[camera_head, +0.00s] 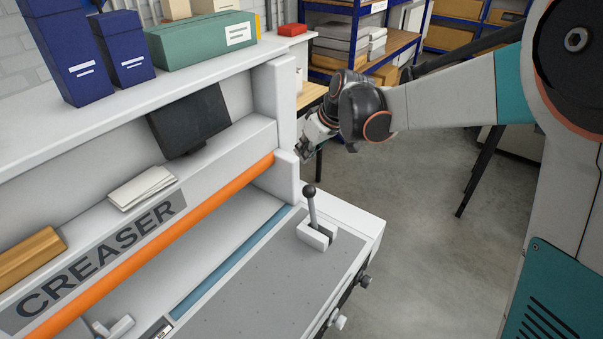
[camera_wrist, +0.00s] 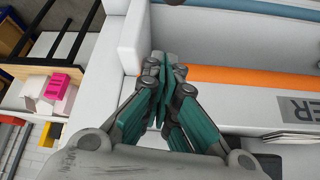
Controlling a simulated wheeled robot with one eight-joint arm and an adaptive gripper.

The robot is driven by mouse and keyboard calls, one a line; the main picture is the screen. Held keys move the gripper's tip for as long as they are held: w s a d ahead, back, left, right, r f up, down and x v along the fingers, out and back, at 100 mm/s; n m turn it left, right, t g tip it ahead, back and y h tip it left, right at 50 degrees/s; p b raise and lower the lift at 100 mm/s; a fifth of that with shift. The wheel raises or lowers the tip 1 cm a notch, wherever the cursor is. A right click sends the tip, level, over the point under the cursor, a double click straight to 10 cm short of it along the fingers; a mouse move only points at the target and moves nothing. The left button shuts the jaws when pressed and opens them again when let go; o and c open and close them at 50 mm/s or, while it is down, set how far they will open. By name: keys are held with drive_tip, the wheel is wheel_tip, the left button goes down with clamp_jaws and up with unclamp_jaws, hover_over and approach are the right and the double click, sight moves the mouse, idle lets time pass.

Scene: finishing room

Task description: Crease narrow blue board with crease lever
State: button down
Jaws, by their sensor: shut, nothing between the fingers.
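The narrow blue board (camera_head: 232,262) lies as a thin strip along the creaser bed, between the orange bar and the grey bed plate. The crease lever (camera_head: 311,208) has a black ball knob and stands nearly upright in a white bracket at the bed's right end. My gripper (camera_head: 303,151) is beyond the right end of the creaser, farther back than the lever and apart from it. In the wrist view my gripper (camera_wrist: 161,65) shows its teal fingers together and empty, in front of the white machine body. The lever and board are not recognisable there.
The orange bar (camera_head: 150,243) spans the creaser (camera_head: 345,213). A dark screen (camera_head: 190,120), blue boxes (camera_head: 122,45) and a green box (camera_head: 203,40) are on the machine. Shelving (camera_head: 385,45) stands behind. The floor (camera_head: 420,220) right of the machine is clear.

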drive_tip(key=b+x, duration=0.2)
drive_tip(key=x, duration=0.8)
drive_tip(key=s+d, duration=0.2)
drive_tip(key=shift+s+d+f, duration=0.25)
drive_tip(key=shift+s+f, duration=0.1)
drive_tip(key=shift+s, duration=0.05)
